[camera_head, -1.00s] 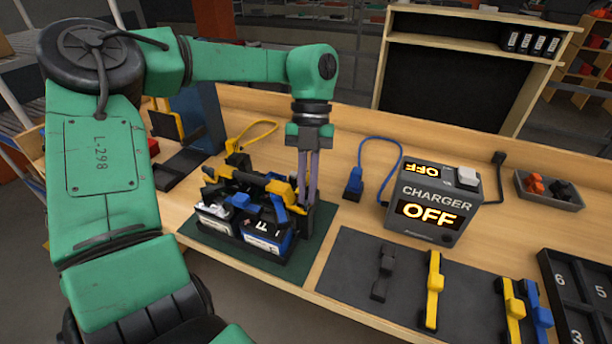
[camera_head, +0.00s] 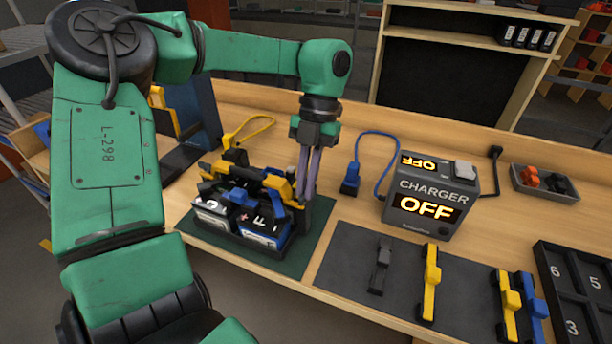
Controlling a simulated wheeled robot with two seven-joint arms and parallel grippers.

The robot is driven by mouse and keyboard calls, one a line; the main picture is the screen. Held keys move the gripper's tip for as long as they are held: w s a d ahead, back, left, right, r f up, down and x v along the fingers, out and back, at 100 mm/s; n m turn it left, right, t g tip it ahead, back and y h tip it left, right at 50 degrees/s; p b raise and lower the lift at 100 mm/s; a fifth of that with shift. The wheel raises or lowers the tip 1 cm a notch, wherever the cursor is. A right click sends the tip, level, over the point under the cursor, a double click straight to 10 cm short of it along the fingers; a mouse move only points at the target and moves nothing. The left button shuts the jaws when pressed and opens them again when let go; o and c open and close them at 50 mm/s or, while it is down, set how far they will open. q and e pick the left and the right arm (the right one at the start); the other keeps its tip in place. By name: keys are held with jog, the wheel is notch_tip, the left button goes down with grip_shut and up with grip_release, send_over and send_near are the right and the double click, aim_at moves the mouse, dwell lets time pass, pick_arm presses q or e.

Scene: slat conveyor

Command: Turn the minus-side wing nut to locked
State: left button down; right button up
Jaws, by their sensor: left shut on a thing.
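A battery pack with white and blue labelled blocks (camera_head: 262,233) sits in a dark tray on a green mat (camera_head: 195,231). Yellow, blue and black clamp parts (camera_head: 277,187) lie across its top. My left gripper (camera_head: 304,197) reaches down at the pack's right end. Its purple-grey fingers are close together and tilted, shut on a small part there, which I take to be the minus-side wing nut. The fingers and clamp parts mostly hide that part, so its angle cannot be read. My right gripper is out of view.
A charger (camera_head: 432,197) reading OFF stands right of the pack, with a blue plug (camera_head: 350,179) beside it. A grey mat (camera_head: 345,275) holds grey, yellow and blue tools. A small bin (camera_head: 545,184) and a numbered black tray (camera_head: 572,290) are farther right.

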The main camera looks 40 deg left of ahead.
pick_arm(q)
jog(key=c, duration=1)
grip_release()
jog(key=shift+w+a+r, duration=0.1)
jog(key=shift+w+r, duration=0.15)
jog(key=shift+r, duration=0.25)
jog(key=p+v, duration=0.2)
jog(key=v, duration=1.1)
jog(key=shift+s+r, duration=0.1)
jog(key=shift+r, duration=0.2)
